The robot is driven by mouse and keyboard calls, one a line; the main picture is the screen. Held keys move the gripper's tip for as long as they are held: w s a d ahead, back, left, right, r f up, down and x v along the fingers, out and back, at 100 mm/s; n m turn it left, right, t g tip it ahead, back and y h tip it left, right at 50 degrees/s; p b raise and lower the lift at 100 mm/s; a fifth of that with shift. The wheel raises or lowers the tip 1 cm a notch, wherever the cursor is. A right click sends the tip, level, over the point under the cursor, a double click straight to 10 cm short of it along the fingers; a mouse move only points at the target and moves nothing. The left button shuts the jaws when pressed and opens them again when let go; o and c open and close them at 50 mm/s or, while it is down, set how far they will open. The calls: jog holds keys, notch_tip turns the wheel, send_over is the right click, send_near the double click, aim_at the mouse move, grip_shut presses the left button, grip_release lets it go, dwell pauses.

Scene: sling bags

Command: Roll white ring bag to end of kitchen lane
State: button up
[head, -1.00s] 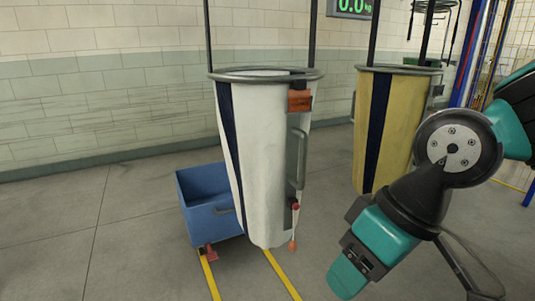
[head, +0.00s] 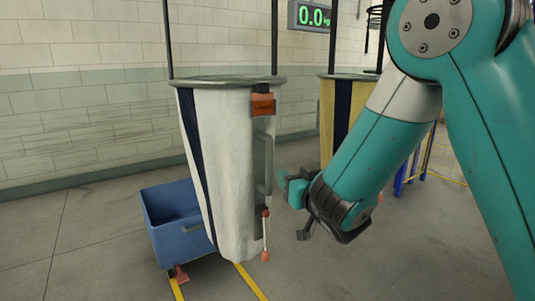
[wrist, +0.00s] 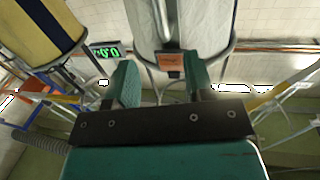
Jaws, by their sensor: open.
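The white ring bag (head: 225,165) hangs upright from dark straps on a grey metal ring, with a dark blue stripe down its left. An orange tag (head: 263,105), a grey vertical handle (head: 264,163) and a red-tipped lever (head: 265,235) are on its right side. My gripper (head: 291,187) is open and empty, just right of the handle and apart from it. In the wrist view, the open fingers (wrist: 158,65) frame the view toward the white bag (wrist: 200,25) and its orange tag (wrist: 172,62). Yellow lane lines (head: 250,282) run on the floor below.
A blue cart (head: 180,240) with a red pedal stands left of and behind the white bag. A yellow bag (head: 328,110) hangs behind my arm, partly hidden. A display (head: 310,16) on the wall reads 0.0. The floor at left is clear.

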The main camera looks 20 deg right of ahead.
aim_at(272, 157)
jog(key=w+p, duration=0.3)
jog(key=w, duration=0.2)
jog(key=w+a+p, duration=0.1)
jog(key=w+p, duration=0.2)
jog(key=w, duration=0.2)
jog(key=w+p, duration=0.3)
jog(key=w, duration=0.3)
jog(key=shift+w+a+p, duration=0.1)
jog(key=shift+a+p, duration=0.2)
jog(key=shift+a, duration=0.1)
grip_shut()
